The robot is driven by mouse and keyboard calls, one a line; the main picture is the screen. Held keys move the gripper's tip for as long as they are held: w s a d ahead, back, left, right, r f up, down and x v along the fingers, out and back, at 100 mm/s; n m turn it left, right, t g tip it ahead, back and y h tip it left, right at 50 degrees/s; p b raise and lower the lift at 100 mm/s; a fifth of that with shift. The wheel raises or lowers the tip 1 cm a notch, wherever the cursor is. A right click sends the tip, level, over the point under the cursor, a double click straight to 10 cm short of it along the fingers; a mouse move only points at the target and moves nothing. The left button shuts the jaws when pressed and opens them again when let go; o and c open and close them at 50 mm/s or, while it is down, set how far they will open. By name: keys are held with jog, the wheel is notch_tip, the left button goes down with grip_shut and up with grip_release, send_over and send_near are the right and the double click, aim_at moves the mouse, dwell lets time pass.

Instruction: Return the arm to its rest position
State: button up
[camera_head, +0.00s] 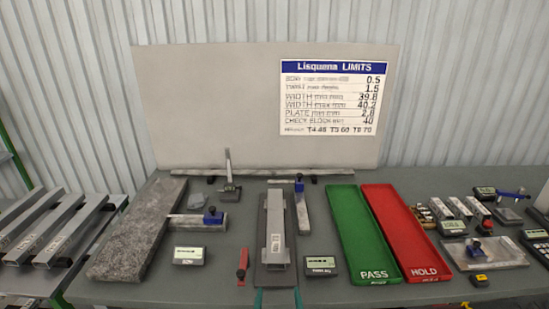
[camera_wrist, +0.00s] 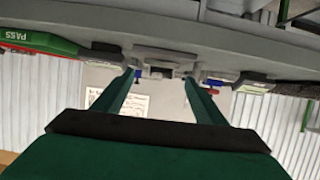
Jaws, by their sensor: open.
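My gripper (camera_head: 278,299) shows at the bottom edge of the head view as two green fingertips, apart from each other. In the wrist view its two green fingers (camera_wrist: 160,92) are spread with nothing held between them. The wrist picture is upside down, with the table edge across its top. In the head view the fingertips are at the near side of a grey metal bar (camera_head: 276,222) that lies on a dark plate (camera_head: 272,278). I cannot tell how high above the table they are. The rest of my arm is hidden.
A green PASS tray (camera_head: 357,230) and a red HOLD tray (camera_head: 405,230) lie right of the bar. A granite slab (camera_head: 137,230) is on the left. Gauges and small displays (camera_head: 320,265) sit around. A limits board (camera_head: 335,98) stands behind. More bars (camera_head: 60,230) lie far left.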

jog(key=s+f, duration=1.1)
jog(key=s, duration=0.5)
jog(key=s+a+t, duration=0.1)
jog(key=s, duration=1.7)
jog(key=shift+s+r+t, duration=0.3)
jog(key=shift+s+r, duration=0.05)
jog(key=shift+r, duration=0.05)
jog(key=shift+a, duration=0.1)
